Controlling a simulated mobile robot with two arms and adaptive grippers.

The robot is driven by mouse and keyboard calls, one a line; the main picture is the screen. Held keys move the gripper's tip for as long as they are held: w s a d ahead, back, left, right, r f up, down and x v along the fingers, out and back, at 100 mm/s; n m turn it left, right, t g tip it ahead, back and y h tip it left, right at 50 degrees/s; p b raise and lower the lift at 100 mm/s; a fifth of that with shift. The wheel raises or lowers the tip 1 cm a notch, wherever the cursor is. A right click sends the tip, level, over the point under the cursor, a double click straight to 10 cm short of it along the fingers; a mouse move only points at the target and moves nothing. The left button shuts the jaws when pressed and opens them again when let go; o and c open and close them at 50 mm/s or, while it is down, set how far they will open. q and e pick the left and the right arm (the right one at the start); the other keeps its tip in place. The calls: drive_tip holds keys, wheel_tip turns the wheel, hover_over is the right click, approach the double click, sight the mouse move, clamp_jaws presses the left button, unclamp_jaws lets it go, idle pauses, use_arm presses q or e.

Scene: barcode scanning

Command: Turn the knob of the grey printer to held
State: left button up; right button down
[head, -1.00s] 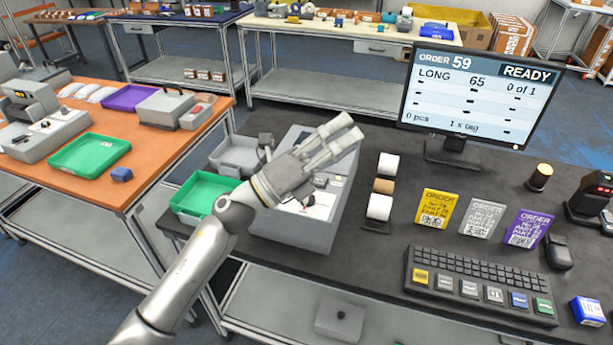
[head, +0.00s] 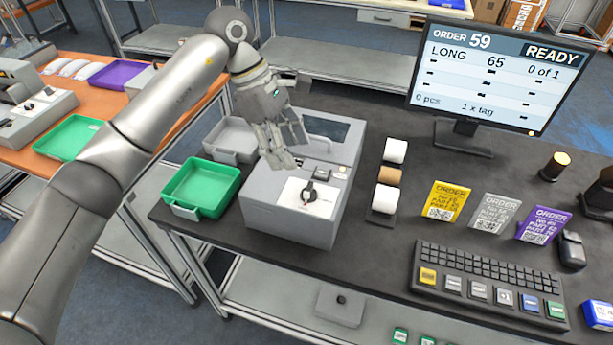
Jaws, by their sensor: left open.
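The grey printer (head: 262,215) stands on the dark table, left of the label rolls. Its black knob (head: 309,191) sits on a white panel on the sloped front face, with a small red mark beside it. The lettering around the knob is too small to read. My left gripper (head: 284,162) points down over the printer's top, just above and left of the knob, apart from it. It is open and holds nothing. It hides part of the printer's top and rear. My right gripper is not in view.
A green tray (head: 177,208) and a grey tray (head: 222,153) stand left of the printer. Label rolls (head: 384,199), a monitor (head: 492,80) reading "ORDER 59 READY", order cards (head: 447,203) and a keyboard (head: 487,283) are to the right. Bare table lies before the printer and rolls.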

sight(308, 186)
use_arm(q)
drive_tip(key=p+x, duration=0.3)
drive_tip(key=x, duration=0.5)
drive_tip(key=shift+s+d+f, duration=0.1)
drive_tip(key=shift+d+f, duration=0.1)
drive_tip(key=shift+s+d+f, duration=0.1)
drive_tip(key=shift+d+f, duration=0.1)
drive_tip(key=shift+f, duration=0.35)
drive_tip(key=c, duration=1)
